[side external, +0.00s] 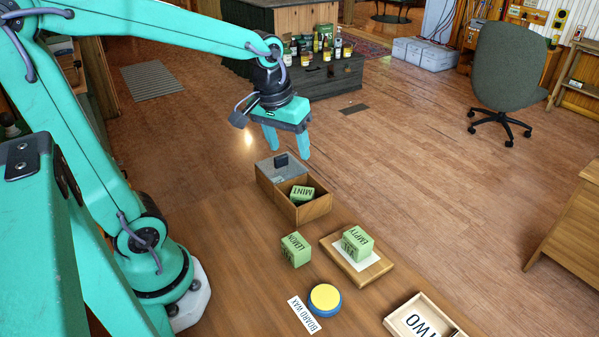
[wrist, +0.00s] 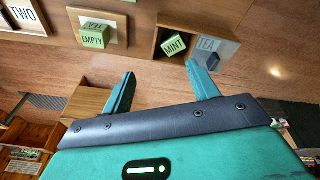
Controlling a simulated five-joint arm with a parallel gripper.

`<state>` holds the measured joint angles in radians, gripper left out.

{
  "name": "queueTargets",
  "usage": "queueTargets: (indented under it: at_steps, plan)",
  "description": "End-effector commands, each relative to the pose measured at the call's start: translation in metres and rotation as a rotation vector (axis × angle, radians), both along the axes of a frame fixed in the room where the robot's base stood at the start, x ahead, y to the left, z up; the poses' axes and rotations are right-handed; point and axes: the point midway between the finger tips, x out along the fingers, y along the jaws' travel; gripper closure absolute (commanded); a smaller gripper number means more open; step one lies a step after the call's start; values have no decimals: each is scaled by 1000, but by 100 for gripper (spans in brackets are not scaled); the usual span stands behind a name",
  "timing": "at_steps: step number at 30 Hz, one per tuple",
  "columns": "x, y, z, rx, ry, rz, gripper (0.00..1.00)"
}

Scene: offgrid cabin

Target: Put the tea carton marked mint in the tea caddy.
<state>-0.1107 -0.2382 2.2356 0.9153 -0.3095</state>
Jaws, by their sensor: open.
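The green tea carton marked MINT (side external: 302,193) sits in the open near compartment of the wooden tea caddy (side external: 316,211), turned at an angle to its walls. In the wrist view the mint carton (wrist: 174,44) shows inside the caddy (wrist: 160,33), beside a grey panel marked TEA (wrist: 207,44). In the side view the grey panel, with a dark knob, covers the caddy's far part. My gripper (side external: 288,153) is open and empty above the far end of the caddy, apart from the carton. Its two fingers (wrist: 160,74) are spread wide in the wrist view.
A green carton marked LEMON (side external: 296,250) stands on the table. A carton marked EMPTY (side external: 357,243) stands on a wooden board (side external: 377,273). A blue tin with a yellow top (side external: 324,299) is near a BOARD WAX label (side external: 304,315). A tray marked TWO (side external: 397,322) lies at the front right.

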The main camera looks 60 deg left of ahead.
Motion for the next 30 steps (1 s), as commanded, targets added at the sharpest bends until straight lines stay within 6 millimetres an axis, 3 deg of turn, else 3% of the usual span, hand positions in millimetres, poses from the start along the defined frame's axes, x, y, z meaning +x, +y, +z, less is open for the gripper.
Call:
queueTargets:
  at_steps: [7,15,21,30]
  plan:
    - [-37,-17,22,43,-107,-162,41]
    - [-73,-30,31,95,-207,-322,41]
    - [-87,-34,32,120,-248,-387,41]
    - [-89,-35,32,124,-255,-403,41]
